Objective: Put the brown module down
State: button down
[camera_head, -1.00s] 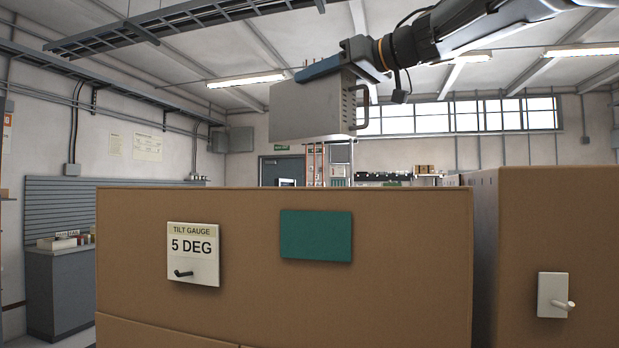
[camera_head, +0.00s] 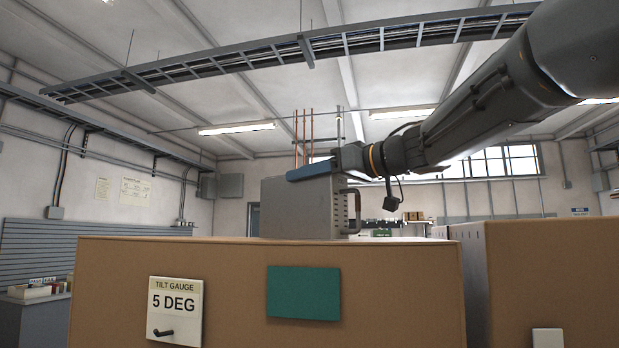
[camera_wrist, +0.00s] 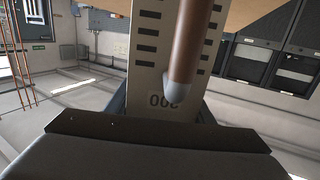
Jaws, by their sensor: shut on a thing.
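My gripper (camera_head: 312,170) is shut on a grey box-shaped module (camera_head: 297,208), holding it by its top. The module has a slotted side and a handle (camera_head: 354,210) on its right. In the wrist view the module's pale slotted face (camera_wrist: 146,50) carries printed characters, and a brown bar with a grey tip (camera_wrist: 190,45) stands in front of it. The module looks grey in the head view; only the bar is brown. Its lower edge is just above or behind the top edge of a brown cabinet (camera_head: 400,290); I cannot tell if they touch.
The brown cabinet bears a tilt gauge plate (camera_head: 174,308) reading 5 DEG and a green plate (camera_head: 303,293). A second brown cabinet (camera_head: 545,270) stands at the right, with a gap between. A cable ladder (camera_head: 290,50) hangs overhead.

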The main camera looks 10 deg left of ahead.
dwell(0.3)
jog(key=c, duration=0.9)
grip_release()
jog(key=shift+f, duration=0.15)
jog(key=shift+r, duration=0.2)
jog(key=b+v, duration=0.2)
jog(key=v, duration=0.9)
jog(key=shift+d+b, duration=0.1)
jog(key=shift+b, duration=0.3)
jog(key=shift+s+d, duration=0.25)
jog(key=shift+d, duration=0.1)
jog(key=shift+s, duration=0.1)
